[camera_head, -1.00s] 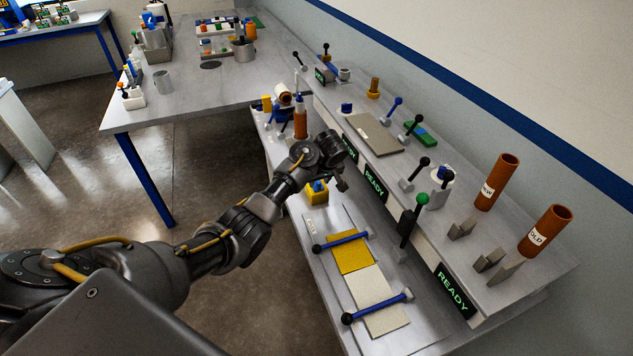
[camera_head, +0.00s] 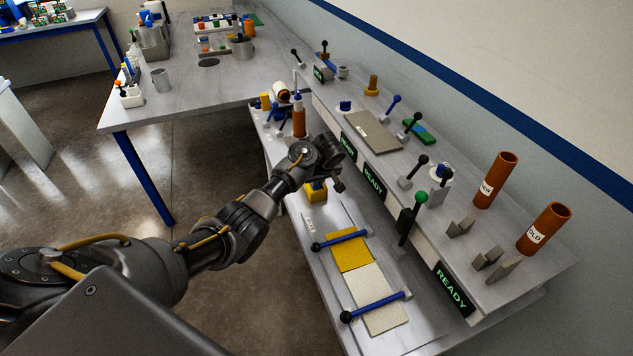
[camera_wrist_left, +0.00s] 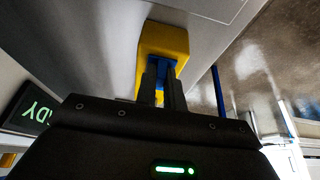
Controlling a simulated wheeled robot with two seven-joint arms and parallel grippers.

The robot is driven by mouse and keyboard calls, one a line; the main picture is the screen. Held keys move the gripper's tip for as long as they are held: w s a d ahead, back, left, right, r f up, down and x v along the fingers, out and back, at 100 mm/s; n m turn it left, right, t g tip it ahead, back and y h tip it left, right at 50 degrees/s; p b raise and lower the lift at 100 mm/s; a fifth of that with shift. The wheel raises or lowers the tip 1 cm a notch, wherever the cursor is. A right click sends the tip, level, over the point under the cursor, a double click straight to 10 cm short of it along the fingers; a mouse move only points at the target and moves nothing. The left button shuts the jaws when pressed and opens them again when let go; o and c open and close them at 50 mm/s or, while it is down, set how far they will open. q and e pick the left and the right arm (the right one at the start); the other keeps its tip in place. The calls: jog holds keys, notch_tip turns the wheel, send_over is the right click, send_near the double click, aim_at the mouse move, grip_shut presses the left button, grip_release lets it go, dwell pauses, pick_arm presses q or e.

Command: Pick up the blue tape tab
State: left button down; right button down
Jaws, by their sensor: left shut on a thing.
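The blue tape tab (camera_wrist_left: 164,67) shows in the left wrist view, at the near face of a yellow block (camera_wrist_left: 164,38). My left gripper (camera_wrist_left: 163,80) has its two dark fingers close together on the tab, which is partly hidden between them. In the head view the yellow block (camera_head: 315,195) sits on the lower shelf, just below my left wrist, with a little blue at its top. The head view does not show clearly whether the tab is clear of the block. My right gripper is not in view.
A tray with a yellow sheet (camera_head: 351,254), a pale sheet (camera_head: 367,285) and blue bars (camera_head: 376,307) lies nearer on the lower shelf. The upper ledge carries levers, a grey plate (camera_head: 373,131) and orange tubes (camera_head: 495,180). An orange bottle (camera_head: 299,122) stands beyond my wrist.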

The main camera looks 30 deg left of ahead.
pick_arm(q)
jog(key=shift+r, duration=0.1)
jog(key=shift+r, duration=0.15)
notch_tip(320, 180, up, 2)
jog(key=shift+r+b, duration=0.1)
jog(key=shift+b, duration=0.9)
jog(key=s+d+r+p, duration=0.2)
jog(key=s+r+p, duration=0.2)
jog(key=s+r, duration=0.1)
jog(key=s+d+r+p, duration=0.3)
jog(key=s+r+p, duration=0.2)
jog(key=s, duration=0.2)
jog(key=shift+s+d+r, duration=0.2)
jog(key=shift+s+d, duration=0.1)
jog(key=shift+s, duration=0.1)
